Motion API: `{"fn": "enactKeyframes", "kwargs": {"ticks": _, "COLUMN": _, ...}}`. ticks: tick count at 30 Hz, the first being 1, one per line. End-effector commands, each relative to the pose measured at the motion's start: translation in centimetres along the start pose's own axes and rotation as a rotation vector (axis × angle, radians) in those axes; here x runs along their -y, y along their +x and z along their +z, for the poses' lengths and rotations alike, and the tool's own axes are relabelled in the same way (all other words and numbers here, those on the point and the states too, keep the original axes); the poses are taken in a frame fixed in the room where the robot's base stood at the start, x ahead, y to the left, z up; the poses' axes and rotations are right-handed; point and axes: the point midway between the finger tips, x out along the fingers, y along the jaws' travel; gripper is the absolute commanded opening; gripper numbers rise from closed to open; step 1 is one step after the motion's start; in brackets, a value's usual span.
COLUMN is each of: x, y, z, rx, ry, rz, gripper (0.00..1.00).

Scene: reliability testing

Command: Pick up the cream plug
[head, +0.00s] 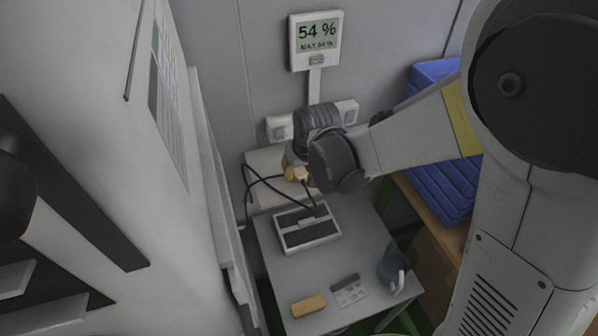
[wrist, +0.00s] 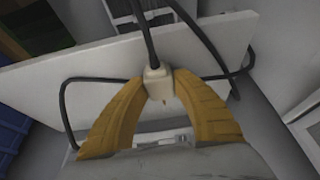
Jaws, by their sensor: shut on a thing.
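The cream plug (wrist: 158,84) is between the two yellow fingers of my gripper (wrist: 160,88) in the wrist view, and the fingers are shut on it. A black cable runs from the plug toward the top of that view. In the head view my gripper (head: 297,174) is over the back of the grey table, in front of the wall sockets. The plug is too small there to tell apart from the fingers. The cable hangs from the gripper toward a grey box with dark panels (head: 307,228) on the table.
The grey table (head: 285,272) also bears a tan block (head: 308,306), a card (head: 349,290) and a dark mug-like object (head: 393,268). White wall sockets (head: 278,128) and a display reading 54 % (head: 315,40) are behind. Blue crates (head: 440,180) stand at the right.

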Motion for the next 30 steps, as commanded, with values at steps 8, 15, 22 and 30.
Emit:
{"fn": "enactKeyframes", "kwargs": {"ticks": 8, "x": 0.0, "y": -1.6, "z": -0.6, "rx": 0.001, "ry": 0.0, "rz": 0.0, "gripper": 0.0}}
{"fn": "enactKeyframes", "kwargs": {"ticks": 15, "x": -1.6, "y": -5.9, "z": -0.7, "rx": 0.001, "ry": 0.005, "rz": 0.002, "gripper": 0.0}}
{"fn": "enactKeyframes", "kwargs": {"ticks": 22, "x": -5.3, "y": -10.3, "z": 1.7, "rx": 0.0, "ry": 0.005, "rz": 0.001, "gripper": 0.0}}
{"fn": "enactKeyframes", "kwargs": {"ticks": 30, "x": -7.8, "y": -13.1, "z": 3.3, "rx": 0.0, "ry": 0.002, "rz": 0.0, "gripper": 0.0}}
